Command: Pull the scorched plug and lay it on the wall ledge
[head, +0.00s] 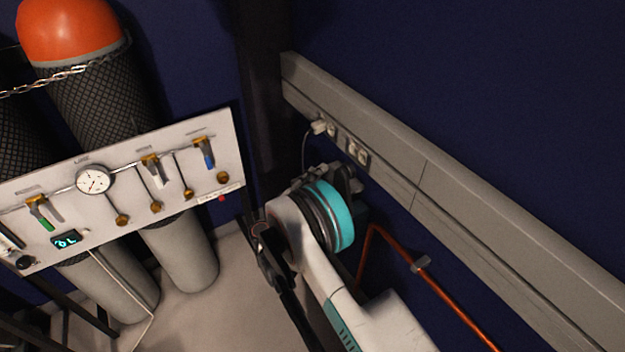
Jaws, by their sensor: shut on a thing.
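The grey wall ledge (450,155) runs along the blue wall from upper middle to lower right, with sockets in its front face. A pale plug (318,127) with a cord hanging down sits at the left socket. A second socket (357,152) is to its right, with something pale at it. My gripper (345,174) is just below this socket, partly hidden by my wrist. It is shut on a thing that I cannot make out. I see no scorch marks clearly on any plug.
A white gas panel (130,185) with a gauge and several valves stands at left, before tall cylinders (95,90) held by a chain. A copper pipe (440,290) runs below the ledge at right. The ledge's top looks clear.

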